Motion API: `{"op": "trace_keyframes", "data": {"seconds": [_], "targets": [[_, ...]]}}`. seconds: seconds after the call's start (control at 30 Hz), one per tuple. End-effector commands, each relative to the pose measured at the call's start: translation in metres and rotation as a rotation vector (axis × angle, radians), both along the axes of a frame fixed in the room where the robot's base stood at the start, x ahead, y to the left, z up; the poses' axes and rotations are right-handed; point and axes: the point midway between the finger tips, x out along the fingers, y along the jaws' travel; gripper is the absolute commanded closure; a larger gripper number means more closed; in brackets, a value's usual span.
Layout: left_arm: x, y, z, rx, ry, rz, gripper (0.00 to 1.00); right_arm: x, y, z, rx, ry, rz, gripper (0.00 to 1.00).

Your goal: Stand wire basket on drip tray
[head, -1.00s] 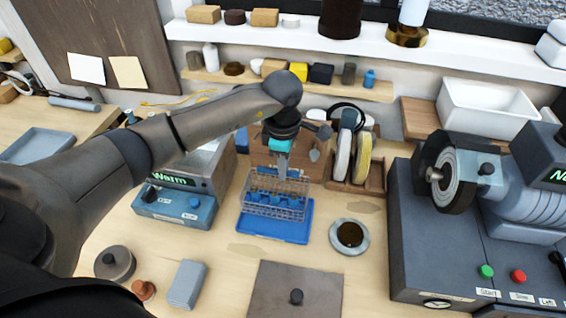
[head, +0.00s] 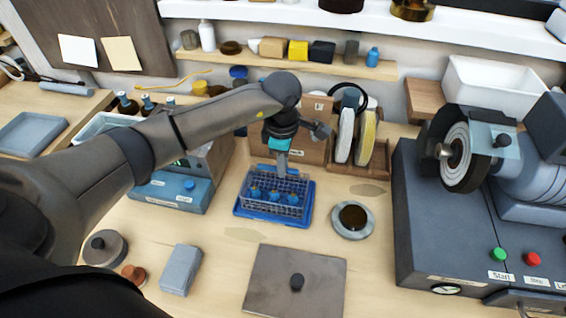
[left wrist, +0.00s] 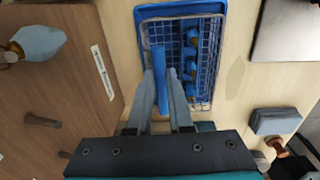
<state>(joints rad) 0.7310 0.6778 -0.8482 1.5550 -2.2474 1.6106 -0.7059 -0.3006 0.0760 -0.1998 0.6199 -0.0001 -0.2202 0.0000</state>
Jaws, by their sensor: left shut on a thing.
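The wire basket (head: 270,208) is a mesh box holding several small blue-topped pieces. It stands upright within the outline of the blue drip tray (head: 309,205) and appears to rest in it; exact contact underneath is hidden. My left gripper (head: 282,172) comes down from above at the basket's far side and is shut on the basket. In the left wrist view, the fingers (left wrist: 161,78) close around a blue bar at the basket's edge, with the basket mesh (left wrist: 209,62) to the right and the tray rim (left wrist: 180,10) around it. My right gripper is not in view.
A round dish (head: 352,220) stands right of the tray, and a flat grey plate (head: 295,280) lies in front. A blue-based box (head: 172,190) is at left, spools (head: 356,138) stand behind right, and a grinder machine (head: 470,150) is at right.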

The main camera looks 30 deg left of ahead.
Motion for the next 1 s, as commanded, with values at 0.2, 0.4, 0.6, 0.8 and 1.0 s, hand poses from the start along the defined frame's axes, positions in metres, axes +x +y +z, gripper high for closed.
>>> {"op": "trace_keyframes", "data": {"seconds": [0.2, 0.4, 0.6, 0.8, 1.0], "targets": [[0.0003, 0.0002, -0.0005, 0.000, -0.001, 0.000, 1.00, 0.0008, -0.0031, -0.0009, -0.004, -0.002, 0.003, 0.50], [0.0003, 0.0002, -0.0037, 0.000, -0.001, 0.000, 1.00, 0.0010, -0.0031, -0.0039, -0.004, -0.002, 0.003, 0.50], [0.0002, 0.0002, -0.0032, 0.000, -0.001, 0.000, 0.61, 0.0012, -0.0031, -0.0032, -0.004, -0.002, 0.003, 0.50], [0.0000, 0.0002, -0.0034, 0.000, 0.000, 0.000, 0.46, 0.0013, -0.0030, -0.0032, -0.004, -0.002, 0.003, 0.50], [-0.0003, 0.0001, -0.0028, 0.001, 0.000, 0.000, 0.46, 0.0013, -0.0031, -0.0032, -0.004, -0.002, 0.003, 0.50]]}}
